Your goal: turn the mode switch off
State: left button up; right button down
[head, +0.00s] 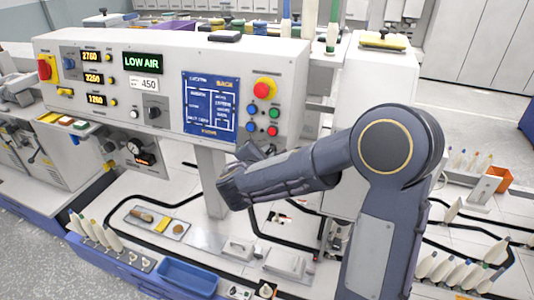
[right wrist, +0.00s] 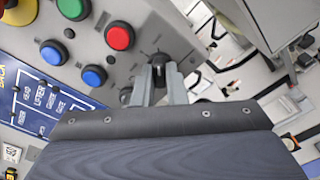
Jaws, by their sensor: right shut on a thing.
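My right gripper (head: 250,151) reaches up to the lower right part of the grey control panel (head: 170,142). In the right wrist view the right gripper (right wrist: 160,82) is shut on a small black switch knob (right wrist: 159,60), at the panel's edge beyond the red and blue buttons. Its label is too small to read, so I cannot confirm that it is the mode switch. The gripper hides this knob in the head view. Another black rotary knob (head: 153,113) is in plain view under the 450 display. My left gripper is not in view.
A red emergency button (head: 264,89) and several coloured push buttons sit just above the gripper. A blue diagram plate (head: 211,103) is to its left. Below are a parts tray (head: 150,222), a blue bin (head: 187,278) and rows of bobbins.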

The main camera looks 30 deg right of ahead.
jog(key=shift+n, duration=2)
jog(key=shift+n+p, duration=1.1)
jog(key=shift+n, duration=1.1)
jog(key=shift+g, duration=0.3)
jog(key=c, duration=1.5)
grip_release()
jog(key=shift+o, duration=0.2)
